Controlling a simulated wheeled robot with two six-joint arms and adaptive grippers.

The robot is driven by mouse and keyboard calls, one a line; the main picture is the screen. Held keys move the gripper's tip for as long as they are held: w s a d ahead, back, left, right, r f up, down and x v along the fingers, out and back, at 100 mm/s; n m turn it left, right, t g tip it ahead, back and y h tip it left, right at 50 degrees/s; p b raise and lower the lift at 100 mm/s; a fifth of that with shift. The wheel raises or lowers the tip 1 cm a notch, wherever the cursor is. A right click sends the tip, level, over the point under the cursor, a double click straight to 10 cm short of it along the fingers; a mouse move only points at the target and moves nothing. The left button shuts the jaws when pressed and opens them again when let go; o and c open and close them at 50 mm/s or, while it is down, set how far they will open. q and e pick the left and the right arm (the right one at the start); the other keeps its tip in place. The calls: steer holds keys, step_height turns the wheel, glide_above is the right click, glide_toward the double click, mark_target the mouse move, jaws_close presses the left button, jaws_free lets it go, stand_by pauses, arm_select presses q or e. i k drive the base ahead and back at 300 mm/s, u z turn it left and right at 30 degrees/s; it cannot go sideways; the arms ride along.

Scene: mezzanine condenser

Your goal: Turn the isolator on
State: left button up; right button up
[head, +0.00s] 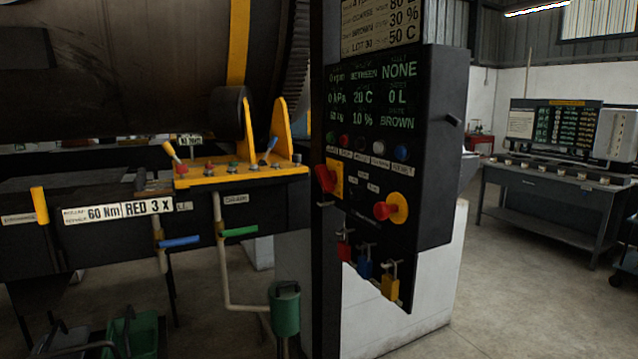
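The black control panel (445,150) stands upright at the centre right, angled away to the right. On its left edge is a red rotary handle (325,179) on a yellow plate (337,172), which looks like the isolator. The handle sits tilted; I cannot read a position label on it. To its lower right is a red mushroom button (382,211) with a yellow surround (398,207). A red padlock (344,251), a blue padlock (364,268) and a yellow padlock (390,287) hang along the panel's bottom edge.
A large drum (120,70) fills the upper left, above a yellow lever console (240,172). A green canister (285,310) stands on a post below. Dark items and a green bin (138,335) are at lower left. A desk (550,195) is at right; floor before it is clear.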

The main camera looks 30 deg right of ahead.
mark_target(328, 178)
steer(key=z, duration=0.45)
steer(key=i, duration=0.5)
steer(key=z, duration=1.2)
steer(key=i, duration=1.15)
steer(key=z, duration=0.2)
